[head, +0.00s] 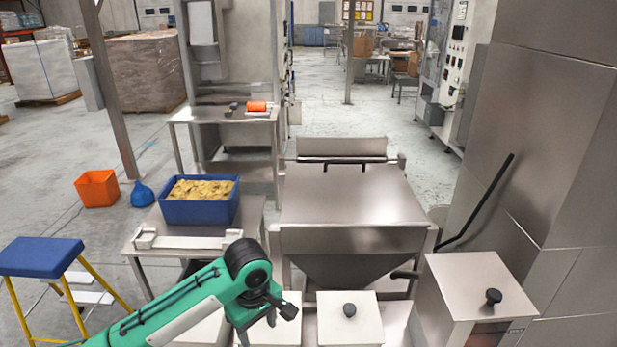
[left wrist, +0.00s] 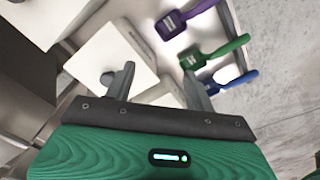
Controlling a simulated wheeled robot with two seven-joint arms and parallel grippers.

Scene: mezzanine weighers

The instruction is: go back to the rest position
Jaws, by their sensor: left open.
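My left arm is green and comes in from the lower left in the head view. Its gripper (head: 258,322) points down near the bottom edge, in front of the steel lidded boxes. In the left wrist view the two grey fingers (left wrist: 160,75) stand apart with nothing between them. My right gripper is in neither view.
Purple (left wrist: 186,17), green (left wrist: 215,53) and blue (left wrist: 228,82) scoops lie beyond the fingers. Lidded boxes (head: 362,318) (head: 480,280) and a steel hopper (head: 350,195) stand ahead. A blue tub (head: 200,211) and blue-topped stool (head: 40,257) are left.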

